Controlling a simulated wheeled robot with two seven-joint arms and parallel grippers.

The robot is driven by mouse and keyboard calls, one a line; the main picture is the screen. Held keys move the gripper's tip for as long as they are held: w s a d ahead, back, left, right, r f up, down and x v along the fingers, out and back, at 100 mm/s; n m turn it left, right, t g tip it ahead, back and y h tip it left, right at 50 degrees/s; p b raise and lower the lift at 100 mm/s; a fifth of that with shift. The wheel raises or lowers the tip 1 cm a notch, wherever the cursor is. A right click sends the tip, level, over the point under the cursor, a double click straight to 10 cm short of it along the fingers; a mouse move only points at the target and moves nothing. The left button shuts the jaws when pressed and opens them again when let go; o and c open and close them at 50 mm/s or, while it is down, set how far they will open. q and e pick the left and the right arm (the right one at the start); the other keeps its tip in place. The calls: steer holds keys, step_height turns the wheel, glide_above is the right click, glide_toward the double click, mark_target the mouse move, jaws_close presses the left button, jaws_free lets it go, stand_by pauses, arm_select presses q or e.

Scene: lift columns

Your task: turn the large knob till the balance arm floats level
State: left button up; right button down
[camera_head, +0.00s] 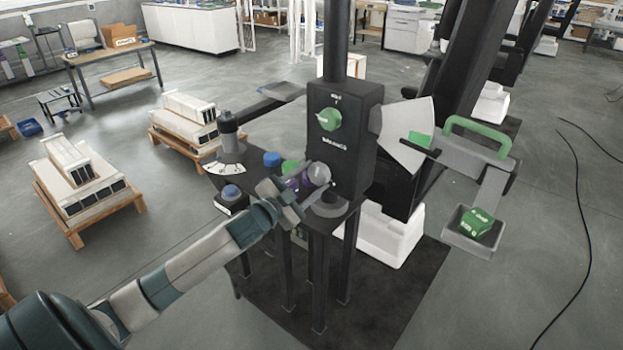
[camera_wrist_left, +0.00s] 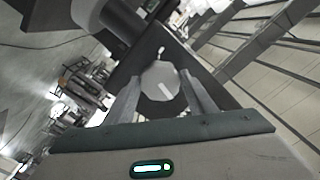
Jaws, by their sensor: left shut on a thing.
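My left gripper (camera_head: 300,193) is at the front of the black column unit (camera_head: 345,160). In the left wrist view its two fingers (camera_wrist_left: 160,88) close on either side of the large grey faceted knob (camera_wrist_left: 161,76), which bears a white line. In the head view, the gripper hides part of that knob area. The balance arm (camera_head: 468,156) reaches out to the right of the unit and slopes down to the right. It has a green handle (camera_head: 480,133) and a hanging pan with a green block (camera_head: 476,222). My right gripper is not in view.
A smaller green knob (camera_head: 328,119) sits high on the unit's face. A white fan-shaped scale (camera_head: 401,142) with a green patch is beside the arm. A blue button (camera_head: 231,192) and grey lever post (camera_head: 229,135) stand left. Pallets with boxes (camera_head: 80,178) are farther left.

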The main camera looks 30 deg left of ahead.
arm_select(q)
steer(key=m, duration=0.2)
steer(key=shift+m, duration=1.3)
steer(key=o, duration=1)
steer(key=shift+o, duration=0.2)
